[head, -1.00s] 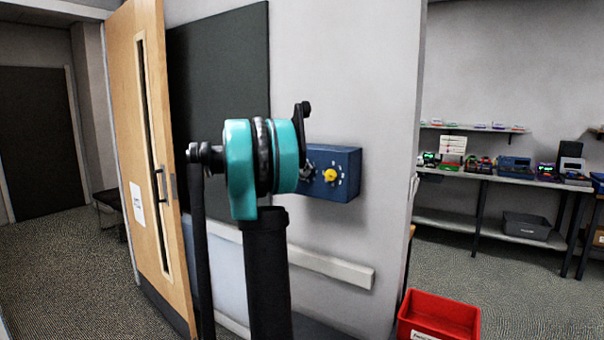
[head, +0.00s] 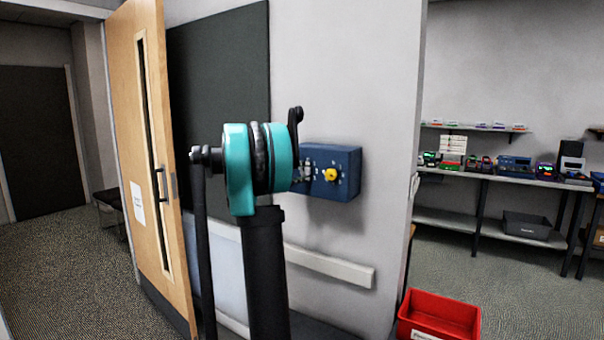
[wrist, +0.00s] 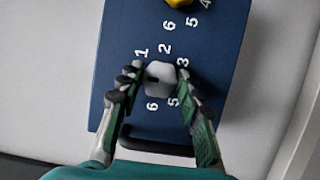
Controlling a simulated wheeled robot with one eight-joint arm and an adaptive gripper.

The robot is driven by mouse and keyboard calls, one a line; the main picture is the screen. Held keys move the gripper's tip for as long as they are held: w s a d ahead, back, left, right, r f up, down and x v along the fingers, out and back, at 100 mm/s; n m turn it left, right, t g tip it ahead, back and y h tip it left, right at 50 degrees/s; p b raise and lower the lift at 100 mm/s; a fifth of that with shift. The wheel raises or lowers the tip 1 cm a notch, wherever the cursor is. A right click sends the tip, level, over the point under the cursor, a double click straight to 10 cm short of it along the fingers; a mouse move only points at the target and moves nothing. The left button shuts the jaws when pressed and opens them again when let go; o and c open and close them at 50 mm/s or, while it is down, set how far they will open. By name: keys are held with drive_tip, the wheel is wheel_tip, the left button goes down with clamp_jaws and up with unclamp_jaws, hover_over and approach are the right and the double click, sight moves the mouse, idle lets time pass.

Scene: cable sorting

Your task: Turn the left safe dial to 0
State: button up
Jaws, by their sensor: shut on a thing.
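The blue safe box (head: 345,160) is fixed to the wall. In the wrist view its face (wrist: 215,60) carries printed numbers and two dials. The left dial (wrist: 161,74) is pale grey-white with a dark mark that points left in that view. I can read 1, 2, 3, 5 and 6 around it; 0 and 4 cannot be made out behind the fingers. The yellow right dial (head: 330,174) also shows at the top of the wrist view (wrist: 177,3). My gripper (wrist: 160,70) is shut on the left dial, one finger on each side. In the head view my arm largely hides it.
A wooden door (head: 150,150) stands open at the left, beside a dark wall panel (head: 220,75). A rail (head: 325,266) runs along the wall below the box. A red bin (head: 438,315) stands on the floor at the right, before shelves of devices (head: 490,178).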

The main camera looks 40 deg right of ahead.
idle(0.4)
drive_tip(key=o, duration=1.1)
drive_tip(key=shift+o, duration=0.2)
drive_tip(key=shift+a, duration=0.15)
drive_tip(key=a, duration=1.1)
drive_tip(key=shift+a, duration=0.4)
drive_tip(key=shift+f, duration=0.1)
drive_tip(key=s+a+f+t+y, duration=0.1)
drive_tip(key=s+a+f+y, duration=0.5)
drive_tip(key=f, duration=0.6)
drive_tip(key=s+a+f+t+y, duration=0.2)
drive_tip(key=s+a+f+y, duration=0.2)
drive_tip(key=s+a+f, duration=0.45)
drive_tip(key=s+a+f+t+y, duration=0.1)
drive_tip(key=s+a+f+y, duration=0.7)
drive_tip(key=s+a+f, duration=0.6)
wheel_tip(320, 180, down, 3)
drive_tip(key=a, duration=0.2)
drive_tip(key=shift+s+a, duration=0.15)
drive_tip(key=shift+a, duration=0.2)
